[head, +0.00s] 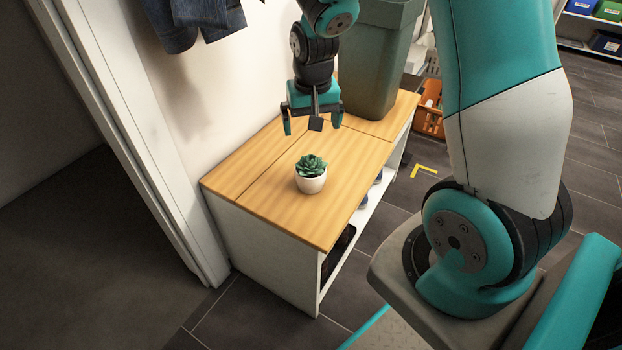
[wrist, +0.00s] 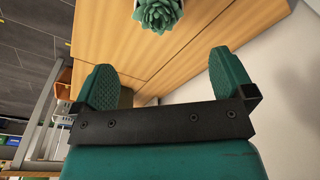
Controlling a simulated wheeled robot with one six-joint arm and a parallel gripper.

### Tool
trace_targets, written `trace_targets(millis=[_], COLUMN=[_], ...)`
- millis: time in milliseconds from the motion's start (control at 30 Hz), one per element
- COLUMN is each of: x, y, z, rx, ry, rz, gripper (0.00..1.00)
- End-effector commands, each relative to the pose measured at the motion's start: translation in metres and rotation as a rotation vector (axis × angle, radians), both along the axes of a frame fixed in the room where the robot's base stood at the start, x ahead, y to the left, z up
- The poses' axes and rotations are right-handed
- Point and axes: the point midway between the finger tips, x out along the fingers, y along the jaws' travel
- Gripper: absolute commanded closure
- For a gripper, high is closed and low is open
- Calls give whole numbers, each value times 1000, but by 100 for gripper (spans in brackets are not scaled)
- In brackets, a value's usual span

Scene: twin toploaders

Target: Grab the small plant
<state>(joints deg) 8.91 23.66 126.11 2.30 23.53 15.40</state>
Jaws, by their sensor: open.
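The small plant (head: 311,174) is a green succulent in a white pot, standing upright on a wooden bench top (head: 270,200). In the wrist view the plant (wrist: 158,14) shows at the top edge, partly cut off, beyond the fingertips. My gripper (head: 313,125) is open and empty, pointing down above the bench, behind the plant in the head view and apart from it. In the wrist view its two teal fingers (wrist: 160,75) are spread wide with bare wood between them.
A grey-green bin (head: 376,65) stands at the far end of the bench. An orange crate (head: 430,110) is on the floor to the right. A wall borders the bench on the left, with a denim garment (head: 195,20) hanging there. The bench top around the plant is clear.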

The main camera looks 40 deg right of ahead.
Motion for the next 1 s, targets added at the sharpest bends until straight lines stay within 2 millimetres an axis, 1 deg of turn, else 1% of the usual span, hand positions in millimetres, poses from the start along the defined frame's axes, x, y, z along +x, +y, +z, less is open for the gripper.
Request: trace_targets(millis=[33, 200, 300, 433, 667, 767, 900, 1000], x=[0, 4, 7, 9, 11, 11, 13, 14], y=[0, -2, -3, -3, -4, -6, -9, -9], z=[-16, -56, -76, -93, -105, -118, -141, -151], rx=[2, 3, 3, 3, 3, 3, 3, 3], ry=[4, 5, 4, 2, 0, 3, 4, 2], rz=[1, 3, 4, 4, 4, 4, 5, 5], gripper=[0, 0, 0, 0, 0, 0, 0, 0])
